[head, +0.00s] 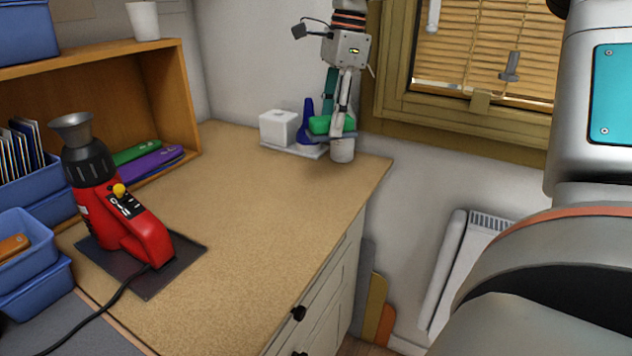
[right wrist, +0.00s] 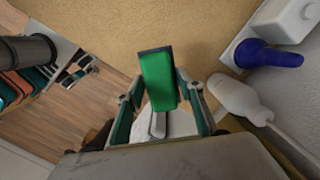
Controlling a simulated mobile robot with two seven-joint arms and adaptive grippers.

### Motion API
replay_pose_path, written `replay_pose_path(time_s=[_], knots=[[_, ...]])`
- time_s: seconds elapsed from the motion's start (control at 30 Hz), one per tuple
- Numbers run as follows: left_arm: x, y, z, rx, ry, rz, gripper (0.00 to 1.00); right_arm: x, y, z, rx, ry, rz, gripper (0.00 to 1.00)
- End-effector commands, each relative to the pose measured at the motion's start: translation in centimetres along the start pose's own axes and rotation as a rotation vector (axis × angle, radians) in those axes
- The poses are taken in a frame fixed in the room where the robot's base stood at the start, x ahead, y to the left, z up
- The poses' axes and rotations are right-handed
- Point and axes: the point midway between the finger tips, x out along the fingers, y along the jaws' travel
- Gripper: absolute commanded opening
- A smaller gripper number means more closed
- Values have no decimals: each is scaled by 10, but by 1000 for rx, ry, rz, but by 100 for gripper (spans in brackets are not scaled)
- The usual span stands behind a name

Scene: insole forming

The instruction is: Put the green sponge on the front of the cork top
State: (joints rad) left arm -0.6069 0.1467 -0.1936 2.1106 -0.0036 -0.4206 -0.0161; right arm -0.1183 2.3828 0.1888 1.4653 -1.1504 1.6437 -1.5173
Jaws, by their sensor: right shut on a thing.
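The green sponge (head: 319,125) is at the back right corner of the cork top in the head view, with a dark layer along one side. My right gripper (head: 337,127) is shut on it and appears to hold it above the surface. In the right wrist view the sponge (right wrist: 160,80) sits between the two fingers of the right gripper (right wrist: 158,97). The cork top (head: 265,195) is bare across its middle and front; it also shows in the right wrist view (right wrist: 150,22). My left gripper is out of view.
A blue bottle (head: 306,128), a white box (head: 278,128) and a white bottle (head: 342,152) stand by the back wall near the gripper. A red machine (head: 140,225) on a dark mat (head: 187,258) stands at the left, its cable running forward. Blue bins (head: 40,285) line the left edge.

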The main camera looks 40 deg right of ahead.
Motion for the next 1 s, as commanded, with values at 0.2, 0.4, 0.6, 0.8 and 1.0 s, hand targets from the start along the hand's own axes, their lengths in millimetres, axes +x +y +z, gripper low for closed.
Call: replay_pose_path(time_s=[0.2,0.4,0.6,0.8,1.0], knots=[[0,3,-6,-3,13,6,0,55,0,-8,0,1,5,20],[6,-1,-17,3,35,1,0,82,0,-12,0,1,3,20],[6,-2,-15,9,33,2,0,98,1,-15,0,2,3,20],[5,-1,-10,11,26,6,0,132,1,-20,1,2,6,20],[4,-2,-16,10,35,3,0,142,0,-21,0,1,0,20]])
